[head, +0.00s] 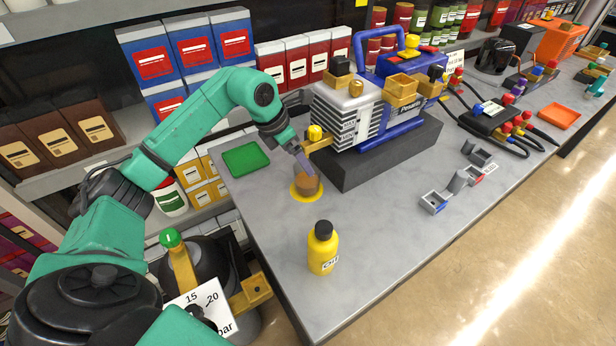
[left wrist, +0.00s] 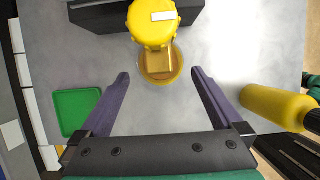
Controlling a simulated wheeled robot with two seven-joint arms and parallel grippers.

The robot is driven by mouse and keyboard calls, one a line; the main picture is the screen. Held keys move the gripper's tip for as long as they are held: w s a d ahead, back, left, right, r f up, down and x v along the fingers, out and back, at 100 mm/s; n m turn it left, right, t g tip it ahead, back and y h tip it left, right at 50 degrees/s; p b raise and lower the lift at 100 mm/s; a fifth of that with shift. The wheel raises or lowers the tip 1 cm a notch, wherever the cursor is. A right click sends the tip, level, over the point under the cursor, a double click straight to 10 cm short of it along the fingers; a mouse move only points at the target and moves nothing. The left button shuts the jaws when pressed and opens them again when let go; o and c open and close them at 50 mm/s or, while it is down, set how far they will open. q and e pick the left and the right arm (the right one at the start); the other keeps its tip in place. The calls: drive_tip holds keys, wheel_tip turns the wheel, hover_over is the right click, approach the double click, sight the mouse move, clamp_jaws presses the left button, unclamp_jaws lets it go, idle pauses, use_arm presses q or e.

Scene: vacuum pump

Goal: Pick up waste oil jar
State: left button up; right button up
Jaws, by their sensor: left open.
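The waste oil jar (head: 308,186) holds brown liquid and stands in a yellow ring on the grey table, below the pump's yellow drain spout (head: 318,144). In the left wrist view, the jar (left wrist: 157,77) is partly hidden by the yellow spout (left wrist: 152,24). My left gripper (head: 303,163) is over the jar, reaching in from the upper left. Its purple fingers are spread wide (left wrist: 160,75), with the jar between and slightly beyond their tips in the picture. It holds nothing. My right gripper is in neither view.
The vacuum pump (head: 348,112) stands on a dark block (head: 385,155) behind the jar. A yellow oil bottle (head: 323,253) with black cap stands near the front edge. A green tray (head: 246,158) lies left. Small grey holders (head: 434,202) lie right.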

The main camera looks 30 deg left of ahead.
sight(307, 179)
use_arm(q)
drive_tip(key=p+x, duration=0.2)
drive_tip(key=x, duration=0.2)
drive_tip(key=shift+w+d, duration=0.2)
drive_tip(key=shift+f, duration=0.25)
drive_tip(key=shift+w, duration=0.1)
drive_tip(key=shift+c, duration=0.6)
clamp_jaws()
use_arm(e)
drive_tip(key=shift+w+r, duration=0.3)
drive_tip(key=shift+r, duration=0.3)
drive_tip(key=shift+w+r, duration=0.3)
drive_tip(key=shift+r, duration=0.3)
use_arm(q)
drive_tip(key=shift+r, duration=0.1)
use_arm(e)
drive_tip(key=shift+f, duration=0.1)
